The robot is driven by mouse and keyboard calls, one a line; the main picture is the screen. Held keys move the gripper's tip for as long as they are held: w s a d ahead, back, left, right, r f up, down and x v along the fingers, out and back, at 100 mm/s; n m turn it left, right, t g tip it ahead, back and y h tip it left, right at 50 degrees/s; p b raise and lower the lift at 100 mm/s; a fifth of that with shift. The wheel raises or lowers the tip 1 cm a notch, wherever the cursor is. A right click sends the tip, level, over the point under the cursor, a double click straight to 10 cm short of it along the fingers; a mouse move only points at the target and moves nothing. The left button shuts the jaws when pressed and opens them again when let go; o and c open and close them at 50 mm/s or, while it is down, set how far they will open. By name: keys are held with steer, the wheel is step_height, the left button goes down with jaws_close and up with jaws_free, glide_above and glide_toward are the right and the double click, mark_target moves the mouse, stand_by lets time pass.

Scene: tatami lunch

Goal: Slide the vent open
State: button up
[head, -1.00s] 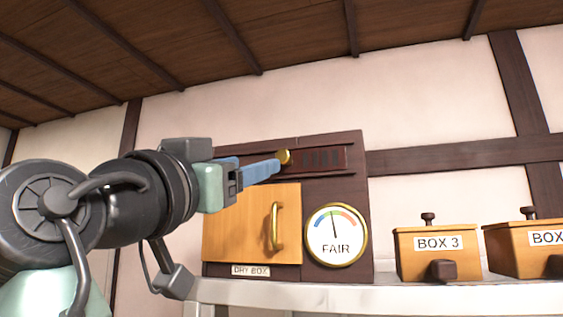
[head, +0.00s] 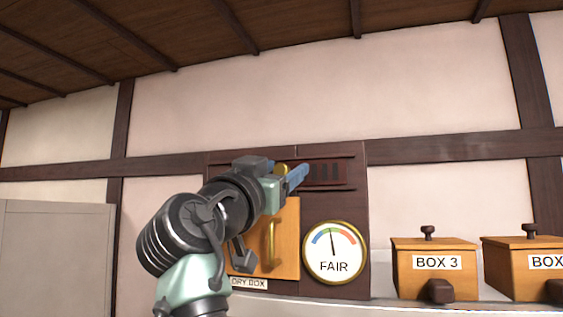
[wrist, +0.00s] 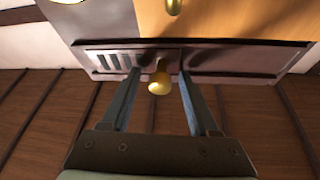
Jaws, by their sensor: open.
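The vent (head: 328,173) is a dark slotted strip in a rail along the top of the dry box (head: 352,205). In the wrist view the slots (wrist: 120,59) lie left of a brass knob (wrist: 160,80), and a plain dark panel (wrist: 235,62) lies to its right. In the head view the knob (head: 281,168) is partly hidden by my gripper (head: 300,176). My gripper's fingers are open; in the wrist view (wrist: 159,75) they stand either side of the knob with gaps showing. I cannot tell whether they touch it.
Below the vent is an orange door (head: 288,225) with a brass handle (head: 270,243). A gauge (head: 334,252) reads FAIR. Box 3 (head: 434,273) and another box (head: 525,267) stand to the right on a pale shelf (head: 400,304). The wall above is clear.

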jaws_close()
stand_by(0.3)
stand_by(1.1)
